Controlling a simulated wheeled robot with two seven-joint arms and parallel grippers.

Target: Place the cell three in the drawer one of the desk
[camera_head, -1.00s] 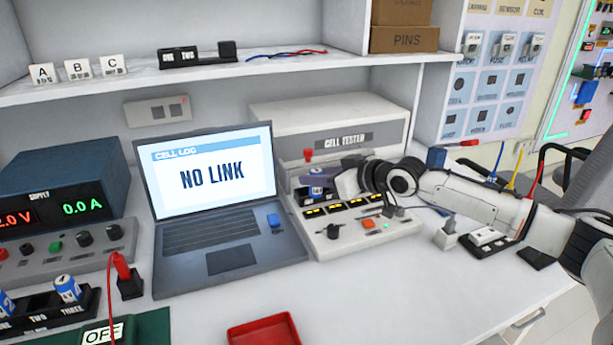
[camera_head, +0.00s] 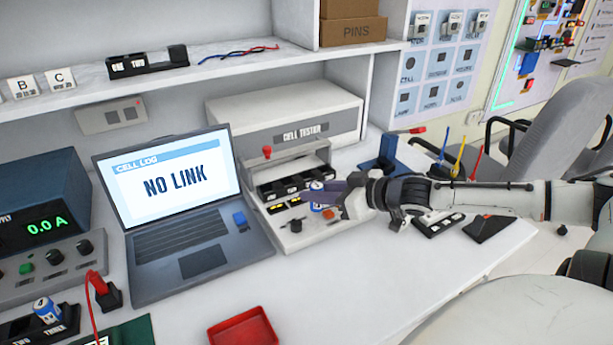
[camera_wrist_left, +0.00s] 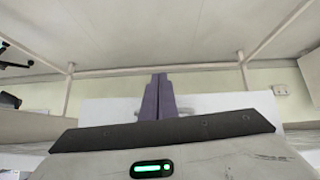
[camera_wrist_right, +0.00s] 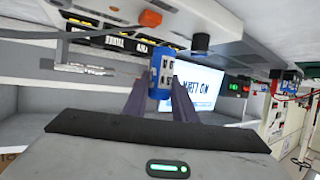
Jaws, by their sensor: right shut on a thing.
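My right gripper (camera_head: 322,196) is shut on a small blue and white cell (camera_head: 316,207), in front of the slots of the cell tester (camera_head: 283,107). The right wrist view shows the cell (camera_wrist_right: 161,76) upright between the two dark fingers (camera_wrist_right: 158,92); its number is not readable. The desk (camera_head: 330,285) shows its bare white top in the head view; no drawer shows there. My left gripper (camera_wrist_left: 157,97) shows only in the left wrist view, with its fingers together and nothing seen between them.
A laptop (camera_head: 178,230) reading NO LINK stands left of the tester. A red tray (camera_head: 243,328) lies at the front. Another blue and white cell (camera_head: 47,310) stands in a black rack at left. A blue stand (camera_head: 385,158) and a chair (camera_head: 560,135) are at right.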

